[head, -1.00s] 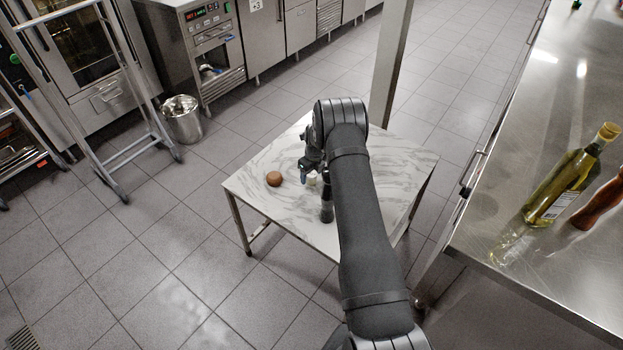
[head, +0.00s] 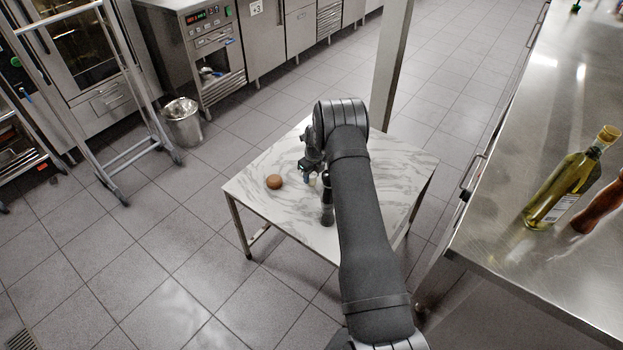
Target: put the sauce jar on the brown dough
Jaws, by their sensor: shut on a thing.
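The brown dough (head: 274,181) is a small round lump on the left part of the marble-topped table (head: 256,199). My gripper (head: 310,174) is over the table, to the right of the dough and apart from it. It is shut on a small pale thing (head: 313,179), which I take to be the sauce jar. Only a sliver of that thing shows, as my gripper and arm hide most of it. I cannot tell how high it is above the table.
The table's left and front parts are clear. A steel counter (head: 500,220) with a bottle (head: 562,188) is at the right. A metal bin (head: 182,124) stands on the floor.

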